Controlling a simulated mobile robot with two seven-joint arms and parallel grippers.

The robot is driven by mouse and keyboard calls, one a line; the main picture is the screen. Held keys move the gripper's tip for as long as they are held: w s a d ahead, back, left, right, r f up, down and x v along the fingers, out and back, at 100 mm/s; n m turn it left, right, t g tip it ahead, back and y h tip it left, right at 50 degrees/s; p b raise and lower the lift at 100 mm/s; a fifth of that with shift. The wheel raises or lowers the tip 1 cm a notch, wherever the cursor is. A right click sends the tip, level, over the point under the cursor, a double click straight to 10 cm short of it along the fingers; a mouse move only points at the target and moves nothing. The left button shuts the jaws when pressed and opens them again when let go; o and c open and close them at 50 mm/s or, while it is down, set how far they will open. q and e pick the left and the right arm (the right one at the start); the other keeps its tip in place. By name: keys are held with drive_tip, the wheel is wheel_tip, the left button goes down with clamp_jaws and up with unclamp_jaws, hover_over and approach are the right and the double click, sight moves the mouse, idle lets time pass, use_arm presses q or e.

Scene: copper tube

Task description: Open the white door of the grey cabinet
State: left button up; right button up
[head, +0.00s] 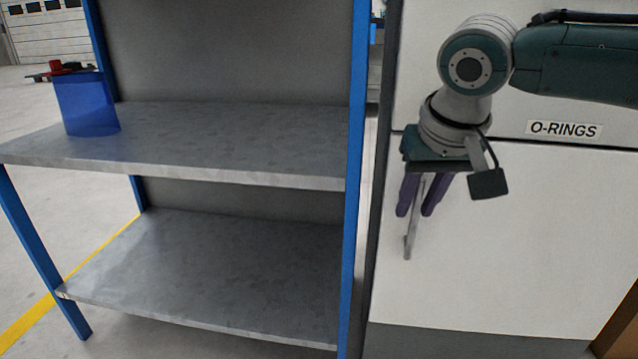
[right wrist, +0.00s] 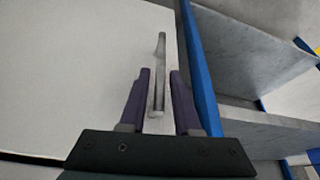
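The grey cabinet (head: 470,343) stands at the right of the head view, with a dark grey side edge and grey base. Its lower white door (head: 510,240) appears closed; it also fills the left of the right wrist view (right wrist: 70,80). A slim grey upright handle (head: 409,246) is near the door's left edge. My right gripper (head: 415,212) points down at the handle. In the right wrist view, its purple fingers (right wrist: 160,72) are apart, one on each side of the handle (right wrist: 160,50), with narrow gaps visible. My left gripper is not in view.
A shelf unit with blue posts (head: 355,150) and grey shelves (head: 220,145) stands just left of the cabinet. A blue bin (head: 87,105) is on its upper shelf. An "O-RINGS" label (head: 564,130) is on the upper white panel. A brown object (head: 618,325) is at lower right.

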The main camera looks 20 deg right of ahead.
clamp_jaws()
idle(1.1)
